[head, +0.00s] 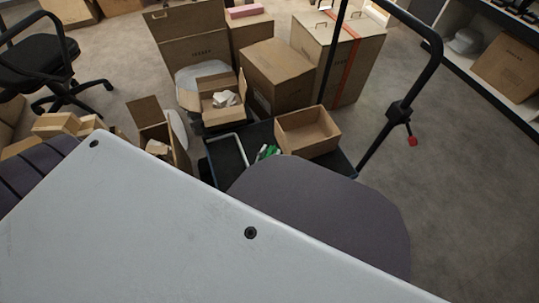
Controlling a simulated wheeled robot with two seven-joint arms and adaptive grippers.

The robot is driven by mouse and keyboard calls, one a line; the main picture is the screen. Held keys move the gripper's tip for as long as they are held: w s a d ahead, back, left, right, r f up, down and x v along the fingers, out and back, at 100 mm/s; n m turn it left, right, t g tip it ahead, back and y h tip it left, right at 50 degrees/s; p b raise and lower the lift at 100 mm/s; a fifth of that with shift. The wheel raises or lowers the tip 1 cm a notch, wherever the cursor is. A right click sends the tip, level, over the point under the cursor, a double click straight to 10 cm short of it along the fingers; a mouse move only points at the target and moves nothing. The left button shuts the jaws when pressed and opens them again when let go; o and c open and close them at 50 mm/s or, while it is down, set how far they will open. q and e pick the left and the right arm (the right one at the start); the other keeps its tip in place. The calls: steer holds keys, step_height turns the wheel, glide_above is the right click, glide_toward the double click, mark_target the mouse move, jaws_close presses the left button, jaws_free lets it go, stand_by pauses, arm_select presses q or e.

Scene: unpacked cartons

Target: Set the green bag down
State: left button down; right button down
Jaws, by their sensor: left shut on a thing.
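A small patch of the green bag (271,150) shows over the dark cart deck, left of an open carton. The rest of it is hidden behind a large rounded grey surface in the foreground. My left gripper (262,153) barely shows beside the green patch, shut on the bag; its fingers are mostly hidden. Whether the bag touches the deck I cannot tell. My right gripper is not in view.
The black cart (230,155) carries an open empty carton (308,132). Behind stand a closed carton (277,72), an open carton with white paper (222,98) and a tall strapped carton (337,55). A black cart handle (434,50) rises at right. Floor is clear at right.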

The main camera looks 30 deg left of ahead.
arm_select(q)
steer(key=shift+s+f, duration=0.1)
steer(key=shift+f, duration=0.55)
steer(key=c, duration=0.8)
jaws_free()
steer(key=shift+d, duration=0.1)
steer(key=shift+s+d+f, duration=0.2)
steer(key=shift+s, duration=0.5)
steer(key=s, duration=0.9)
steer(key=shift+s+r, duration=0.1)
steer(key=shift+r, duration=0.3)
steer(key=shift+s+d+r, duration=0.1)
steer(key=shift+s+r, duration=0.15)
steer(key=shift+s, duration=0.4)
